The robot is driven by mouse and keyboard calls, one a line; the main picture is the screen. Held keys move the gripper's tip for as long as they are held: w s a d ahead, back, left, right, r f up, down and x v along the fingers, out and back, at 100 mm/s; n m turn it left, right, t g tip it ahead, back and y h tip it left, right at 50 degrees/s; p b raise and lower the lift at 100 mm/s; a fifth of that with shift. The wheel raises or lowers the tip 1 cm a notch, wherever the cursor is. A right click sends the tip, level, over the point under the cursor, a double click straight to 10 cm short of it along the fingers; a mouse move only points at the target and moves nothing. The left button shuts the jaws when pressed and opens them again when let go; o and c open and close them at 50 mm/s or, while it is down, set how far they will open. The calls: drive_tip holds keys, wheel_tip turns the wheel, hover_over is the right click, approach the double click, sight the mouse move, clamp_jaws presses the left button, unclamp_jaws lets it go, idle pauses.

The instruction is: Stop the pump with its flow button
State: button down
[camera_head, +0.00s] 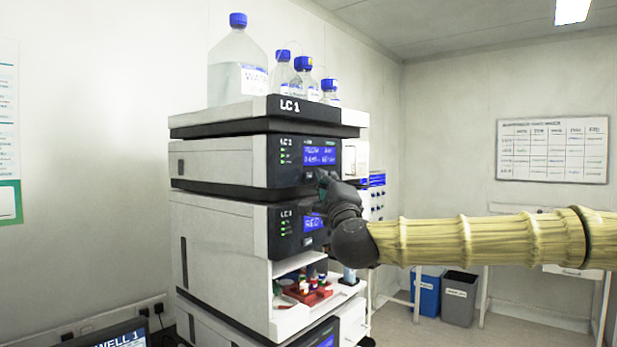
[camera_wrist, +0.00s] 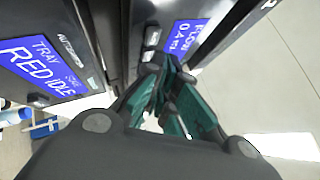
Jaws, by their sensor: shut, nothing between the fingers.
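The pump (camera_head: 225,165) is the upper module of the LC 1 stack, with a lit blue screen (camera_head: 320,156) on its dark front. That screen shows in the wrist view (camera_wrist: 185,38) with the word FLOW and a value starting 0.4. Small grey buttons (camera_wrist: 152,38) sit beside it; their labels are not readable. My gripper (camera_head: 323,178) is shut and empty, just below the pump screen. In the wrist view its teal fingers (camera_wrist: 165,65) are together, their tips close to the buttons. I cannot tell whether they touch. The gripper hides part of the panel.
The autosampler screen (camera_wrist: 42,68) below reads TRAY RED IDLE. Solvent bottles (camera_head: 238,68) stand on top of the stack. An open bay with a red vial tray (camera_head: 308,295) lies beneath my gripper. Blue and grey bins (camera_head: 460,298) stand behind my arm.

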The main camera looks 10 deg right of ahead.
drive_tip(key=shift+w+a, duration=0.1)
drive_tip(key=shift+w, duration=0.05)
drive_tip(key=shift+w+a+b, duration=0.2)
drive_tip(key=shift+w+b, duration=0.05)
drive_tip(key=shift+b, duration=0.15)
drive_tip(key=shift+w+a, duration=0.25)
drive_tip(key=shift+w, duration=0.05)
idle(1.1)
drive_tip(key=shift+s+d+b, duration=0.1)
drive_tip(key=shift+s+b, duration=0.05)
drive_tip(key=shift+b, duration=0.2)
drive_tip(key=shift+s+d+b, duration=0.3)
drive_tip(key=shift+s+d, duration=0.15)
drive_tip(key=shift+s, duration=0.05)
drive_tip(key=s+d, duration=0.1)
drive_tip(key=s, duration=0.1)
drive_tip(key=s+d+b, duration=0.1)
drive_tip(key=s+d, duration=0.1)
idle(0.7)
idle(0.6)
